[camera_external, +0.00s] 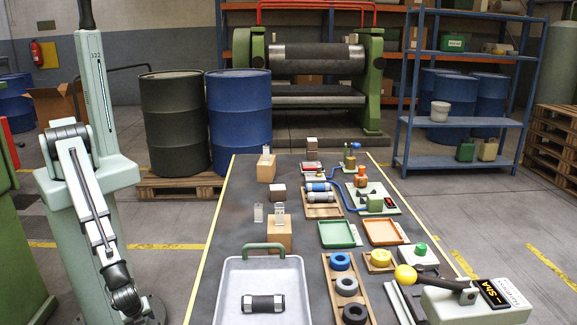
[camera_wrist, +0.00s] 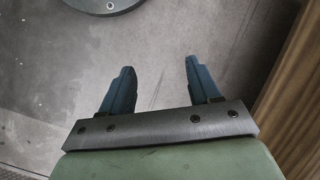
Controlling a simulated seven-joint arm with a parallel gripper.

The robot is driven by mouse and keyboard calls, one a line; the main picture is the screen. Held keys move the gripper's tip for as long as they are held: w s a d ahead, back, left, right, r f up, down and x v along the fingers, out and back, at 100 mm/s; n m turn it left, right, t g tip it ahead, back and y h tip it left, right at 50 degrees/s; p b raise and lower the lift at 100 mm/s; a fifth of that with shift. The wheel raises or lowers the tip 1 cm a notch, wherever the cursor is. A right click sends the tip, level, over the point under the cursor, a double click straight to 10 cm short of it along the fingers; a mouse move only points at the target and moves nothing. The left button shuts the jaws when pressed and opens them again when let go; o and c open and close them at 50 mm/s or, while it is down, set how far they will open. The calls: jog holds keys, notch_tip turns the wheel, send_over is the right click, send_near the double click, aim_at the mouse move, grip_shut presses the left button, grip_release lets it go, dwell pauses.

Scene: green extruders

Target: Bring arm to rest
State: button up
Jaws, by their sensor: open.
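My gripper (camera_wrist: 159,66) shows in the wrist view. Its two blue fingers are spread well apart, with nothing between them. Bare grey floor lies beyond the fingertips. In the external view my pale green and grey arm (camera_external: 87,190) is at the left, off the table's left side. Its lower links hang down toward the bottom edge of the picture. I cannot make out the gripper's fingers in that view.
The dark table (camera_external: 225,225) holds a grey tray (camera_external: 290,305) with a black-and-silver cylinder (camera_external: 263,303), blocks and rings. A black drum (camera_external: 177,120) and blue drum (camera_external: 240,110) stand behind. In the wrist view a brown edge (camera_wrist: 290,95) runs along the right.

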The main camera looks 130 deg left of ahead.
jog(key=s+f+n+g+h, duration=0.1)
jog(key=s+n+g+h, duration=0.1)
jog(key=s, duration=1.8)
jog(key=shift+s+a+f+n+h, duration=0.15)
jog(key=shift+s+a+n+h, duration=0.15)
jog(key=shift+s, duration=0.05)
